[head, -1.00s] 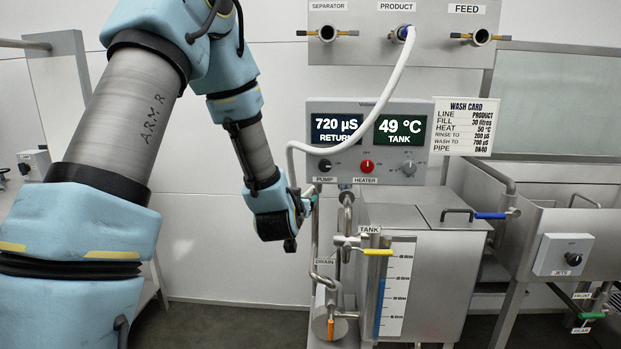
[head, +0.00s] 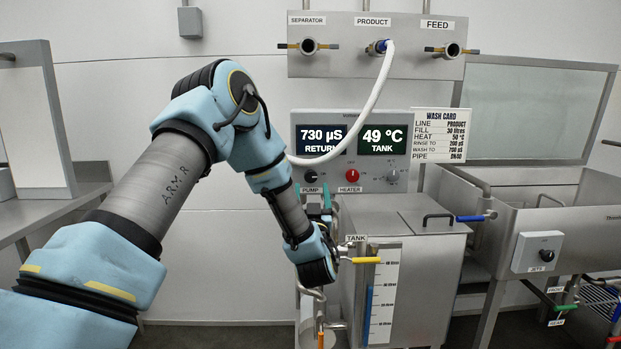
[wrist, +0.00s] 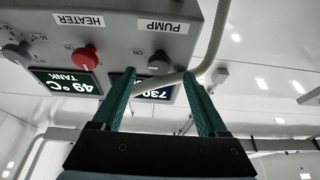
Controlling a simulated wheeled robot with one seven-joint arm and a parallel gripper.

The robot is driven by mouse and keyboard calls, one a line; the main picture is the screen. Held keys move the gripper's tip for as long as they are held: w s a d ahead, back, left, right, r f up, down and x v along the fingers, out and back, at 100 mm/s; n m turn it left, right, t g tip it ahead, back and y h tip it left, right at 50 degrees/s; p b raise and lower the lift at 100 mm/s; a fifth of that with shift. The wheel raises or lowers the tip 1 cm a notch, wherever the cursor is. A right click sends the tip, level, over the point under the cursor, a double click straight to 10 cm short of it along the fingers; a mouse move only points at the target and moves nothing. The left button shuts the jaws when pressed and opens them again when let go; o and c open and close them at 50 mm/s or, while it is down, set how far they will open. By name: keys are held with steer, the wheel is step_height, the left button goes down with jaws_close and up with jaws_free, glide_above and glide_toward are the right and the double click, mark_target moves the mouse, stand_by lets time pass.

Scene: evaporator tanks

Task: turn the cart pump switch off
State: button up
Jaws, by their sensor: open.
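The pump switch (head: 310,176) is a small dark knob above the PUMP label on the grey control panel (head: 350,186). In the wrist view, upside down, the pump switch (wrist: 160,63) shows between and beyond my fingertips, with a small ON mark beside it. I cannot tell which way it points. My gripper (head: 312,190) is open and empty, its green fingers pointing up just below the pump switch and in front of the panel. In the wrist view my gripper (wrist: 159,76) has its two fingers spread on either side of the knob, with no clear contact.
The red heater knob (head: 352,175) and a grey knob (head: 393,176) sit right of the pump switch. The white hose (head: 372,105) hangs past the displays and crosses near my fingers in the wrist view. The steel tank (head: 430,270) stands below right.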

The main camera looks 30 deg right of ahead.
mark_target(311, 179)
steer(key=shift+p+x, duration=0.45)
steer(key=shift+x, duration=1.8)
jaws_close()
